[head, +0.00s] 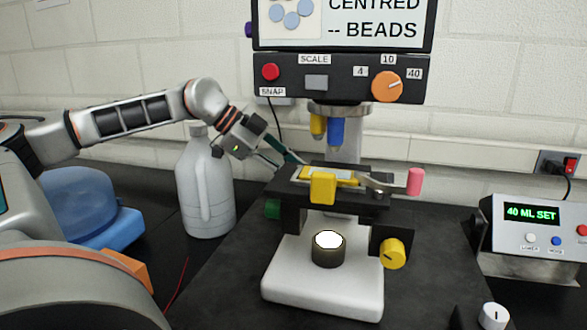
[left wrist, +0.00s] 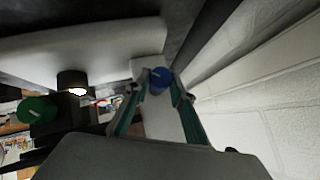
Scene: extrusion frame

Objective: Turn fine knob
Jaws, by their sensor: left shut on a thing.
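The microscope (head: 322,275) stands on the dark bench. In the left wrist view a blue knob (left wrist: 160,77) with a pale pointer mark sits between the fingertips of my left gripper (left wrist: 162,88), which is shut on it. In the head view my left gripper (head: 292,158) reaches behind the stage from the left, and the blue knob is hidden there. A green knob (left wrist: 38,108) is to the left in the wrist view and shows at the microscope's left side in the head view (head: 272,209). A yellow knob (head: 393,252) is on its right side. My right gripper is not in view.
The stage (head: 372,203) has a yellow block (head: 322,188) and a pink-ended lever (head: 414,181). A screen and control panel (head: 330,77) are above. A white jug (head: 204,190) stands behind my left arm. A display box (head: 530,240) is at right.

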